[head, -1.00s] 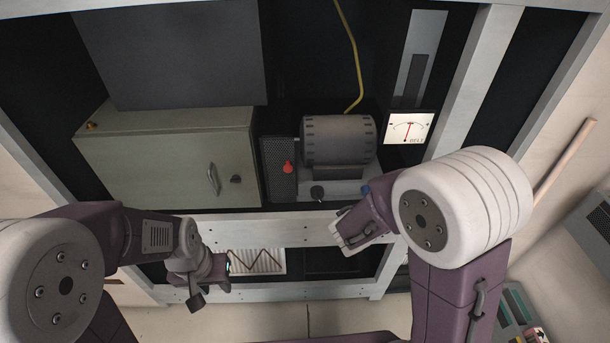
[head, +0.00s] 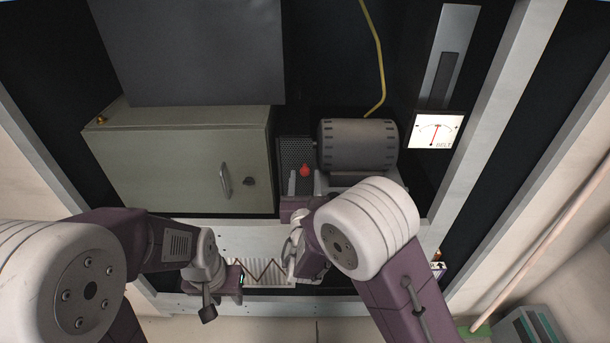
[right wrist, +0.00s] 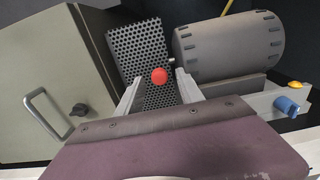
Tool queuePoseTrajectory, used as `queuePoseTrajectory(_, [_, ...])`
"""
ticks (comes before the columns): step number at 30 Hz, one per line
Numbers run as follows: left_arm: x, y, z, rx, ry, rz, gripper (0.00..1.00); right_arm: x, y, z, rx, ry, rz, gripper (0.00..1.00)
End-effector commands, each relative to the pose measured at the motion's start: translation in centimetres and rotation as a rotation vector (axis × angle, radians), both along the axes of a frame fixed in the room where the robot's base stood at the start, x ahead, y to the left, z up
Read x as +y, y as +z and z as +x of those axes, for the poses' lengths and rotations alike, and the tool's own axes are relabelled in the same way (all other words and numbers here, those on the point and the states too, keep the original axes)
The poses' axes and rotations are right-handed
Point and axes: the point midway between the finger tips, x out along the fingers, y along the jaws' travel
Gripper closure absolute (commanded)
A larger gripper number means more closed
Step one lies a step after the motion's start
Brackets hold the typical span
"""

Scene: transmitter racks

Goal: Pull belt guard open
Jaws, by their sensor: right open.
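The belt guard (head: 294,151) is a dark perforated panel left of the grey motor (head: 358,145), with a red knob (head: 305,170) on its front. In the right wrist view the guard (right wrist: 137,48) fills the upper middle, and the knob (right wrist: 159,76) shows between the two fingertips. My right gripper (right wrist: 158,86) is open, with its fingers on either side of the knob in that view; I cannot tell whether they touch it. In the head view my right arm partly hides the space below the motor. My left gripper (head: 224,293) is low, away from the guard; its jaws are unclear.
A closed beige cabinet (head: 180,160) with a handle stands left of the guard. A BELT gauge (head: 435,131) is at right, and a yellow cable (head: 377,60) hangs above the motor. A blue knob (right wrist: 286,105) sits at right in the wrist view. White frame rails border the rack.

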Motion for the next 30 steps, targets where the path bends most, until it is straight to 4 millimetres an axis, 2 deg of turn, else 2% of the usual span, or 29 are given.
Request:
queuePoseTrajectory(4, [0.0,0.13,0.0,0.0,0.0,0.0,0.64,-0.03,-0.02,1.26,0.001,0.0,-0.001,0.56])
queuePoseTrajectory(11, [0.0,0.11,-0.01,0.0,0.0,0.0,0.64,0.0,-0.01,1.41,0.0,0.0,0.0,0.56])
queuePoseTrajectory(12, [0.0,0.11,-0.01,0.0,0.0,0.0,0.64,0.0,-0.01,1.41,0.0,0.0,0.0,0.61])
queuePoseTrajectory(16, [0.0,0.11,-0.01,0.0,0.0,0.0,0.64,-0.01,-0.01,1.39,0.0,0.0,0.0,0.98])
queuePoseTrajectory(17, [0.0,0.11,-0.01,0.0,0.0,0.0,0.64,-0.01,0.0,1.39,0.0,0.0,0.0,1.0])
queuePoseTrajectory(30, [0.0,0.11,0.0,0.0,0.0,0.0,0.64,-0.01,0.0,1.38,0.0,0.0,0.0,1.0])
